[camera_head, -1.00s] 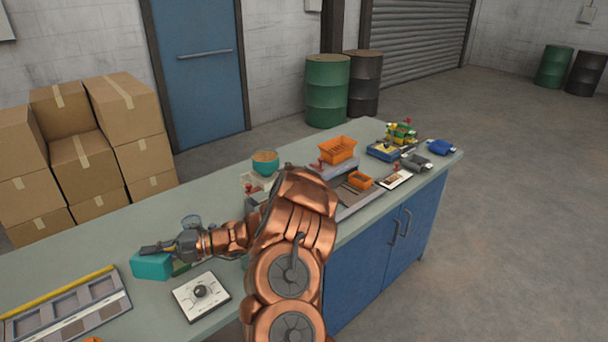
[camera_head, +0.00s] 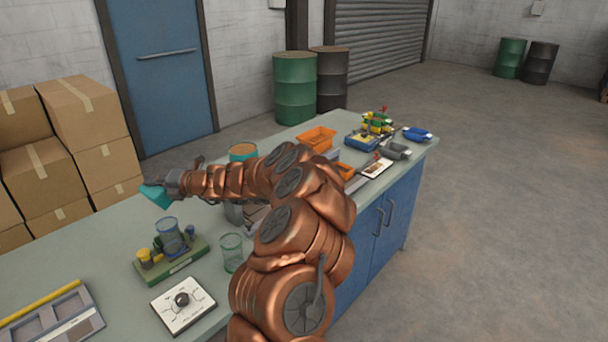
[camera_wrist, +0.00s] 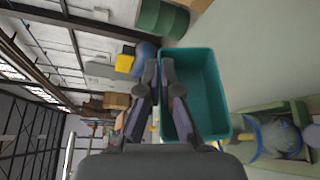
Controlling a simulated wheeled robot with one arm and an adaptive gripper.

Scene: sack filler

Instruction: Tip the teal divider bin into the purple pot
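The teal divider bin (camera_head: 157,196) is held up over the left part of the bench in the head view, and looks tilted there. My gripper (camera_head: 168,186) is closed on its rim. In the wrist view the fingers (camera_wrist: 160,70) pinch one side wall of the bin (camera_wrist: 207,90), near the rim. The visible inside of the bin is plain teal, and I see no contents in it. I cannot make out a purple pot in either current view; my arm hides part of the bench.
A green stand (camera_head: 172,262) with a bluish clear cup (camera_head: 168,233), a greenish clear cup (camera_head: 231,252) and a white dial panel (camera_head: 183,303) are on the near bench. A teal bowl (camera_head: 243,153) and an orange basket (camera_head: 317,138) stand farther back. Cardboard boxes (camera_head: 60,150) are stacked behind.

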